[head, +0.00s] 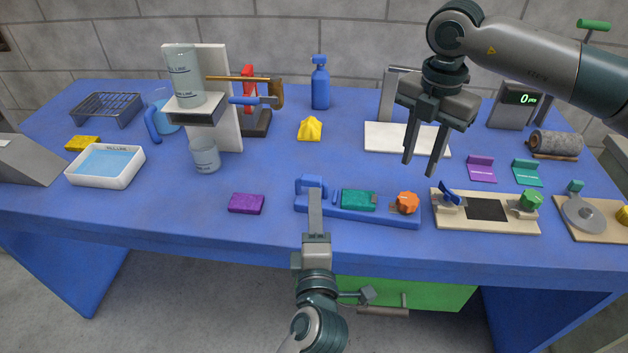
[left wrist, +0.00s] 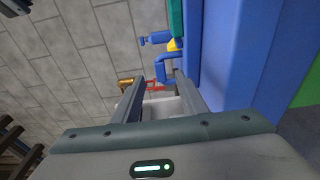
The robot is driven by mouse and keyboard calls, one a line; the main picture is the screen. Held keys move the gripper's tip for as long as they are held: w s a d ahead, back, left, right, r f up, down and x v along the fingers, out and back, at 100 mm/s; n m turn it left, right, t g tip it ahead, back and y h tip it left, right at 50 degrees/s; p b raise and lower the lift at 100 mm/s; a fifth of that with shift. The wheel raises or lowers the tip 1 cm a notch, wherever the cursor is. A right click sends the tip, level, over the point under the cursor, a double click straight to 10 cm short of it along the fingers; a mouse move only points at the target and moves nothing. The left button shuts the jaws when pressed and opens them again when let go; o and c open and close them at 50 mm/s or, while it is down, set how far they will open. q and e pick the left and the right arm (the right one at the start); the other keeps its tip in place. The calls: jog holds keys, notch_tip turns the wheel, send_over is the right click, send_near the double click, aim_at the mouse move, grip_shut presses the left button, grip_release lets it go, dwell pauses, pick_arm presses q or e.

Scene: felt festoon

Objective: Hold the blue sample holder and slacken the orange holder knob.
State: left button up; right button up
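The blue sample holder (head: 375,217) lies near the front edge of the table, with a raised handle (head: 311,183) at its left end and a teal block (head: 358,200) on it. The orange knob (head: 406,203) sits at its right end. My left gripper (head: 315,195) reaches in from the front at the handle. In the left wrist view, its fingers (left wrist: 158,85) are apart, and the handle (left wrist: 163,66) shows around their tips; I cannot tell if they touch it. My right gripper (head: 419,168) points down, open and empty, above and behind the orange knob.
Right of the holder is a board (head: 485,226) with a blue lever and a green knob. A purple block (head: 246,204) lies to its left. A white plate (head: 385,138) and yellow piece (head: 310,129) lie behind. Blue table is clear between them.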

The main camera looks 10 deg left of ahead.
aim_at(314, 182)
pick_arm(q)
jog(key=x, duration=0.9)
jog(key=shift+s, duration=0.1)
grip_shut()
jog(key=shift+f, duration=0.1)
dwell(0.7)
pick_arm(e)
jog(key=o, duration=0.6)
jog(key=shift+c, duration=0.2)
jog(key=shift+r+n, duration=0.35)
jog(key=shift+n, duration=0.5)
jog(key=shift+r+n, duration=0.35)
jog(key=shift+n, duration=0.5)
